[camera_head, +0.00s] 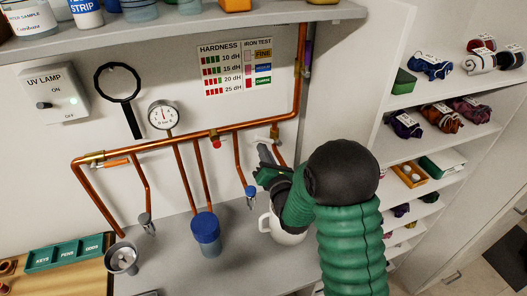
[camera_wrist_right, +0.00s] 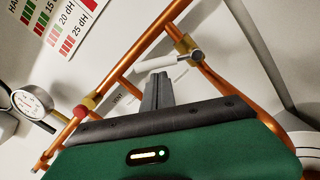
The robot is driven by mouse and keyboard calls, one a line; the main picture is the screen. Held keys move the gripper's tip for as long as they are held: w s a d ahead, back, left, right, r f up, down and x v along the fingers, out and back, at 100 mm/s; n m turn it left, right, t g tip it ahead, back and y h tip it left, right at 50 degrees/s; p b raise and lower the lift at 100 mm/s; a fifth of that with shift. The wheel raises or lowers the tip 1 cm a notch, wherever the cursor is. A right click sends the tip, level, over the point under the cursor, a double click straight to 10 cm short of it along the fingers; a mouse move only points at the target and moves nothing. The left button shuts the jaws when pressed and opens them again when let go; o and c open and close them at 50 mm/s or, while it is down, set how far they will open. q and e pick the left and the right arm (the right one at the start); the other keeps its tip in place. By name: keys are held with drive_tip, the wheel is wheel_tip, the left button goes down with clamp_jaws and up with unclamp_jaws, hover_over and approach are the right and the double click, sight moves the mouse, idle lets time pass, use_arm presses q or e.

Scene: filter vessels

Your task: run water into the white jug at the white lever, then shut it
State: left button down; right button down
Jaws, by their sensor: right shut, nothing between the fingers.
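The white jug (camera_head: 287,238) stands on the counter under the right part of the copper piping. My right arm covers much of it, and its inside is hidden. The white lever (camera_wrist_right: 158,63) lies across the upper middle of the right wrist view, joined to a metal valve (camera_wrist_right: 194,54) on a copper pipe. My right gripper (camera_wrist_right: 157,80) is shut and empty, its fingertips close to the lever's underside in that view; whether they touch is unclear. In the head view the right gripper (camera_head: 266,155) is at the pipes above the jug. No water stream is visible. My left gripper is out of view.
A blue-lidded vessel (camera_head: 206,232) and a metal cup (camera_head: 122,258) stand left of the jug. A blue-tipped outlet (camera_head: 251,195) hangs just left of the jug. The gauge (camera_head: 163,115) and copper pipe (camera_head: 150,151) run along the wall. Shelves (camera_head: 440,125) stand at right.

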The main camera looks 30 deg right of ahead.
drive_tip(key=shift+s, duration=0.1)
drive_tip(key=r+m+b, duration=0.2)
drive_tip(key=shift+d+m, duration=0.3)
idle(0.4)
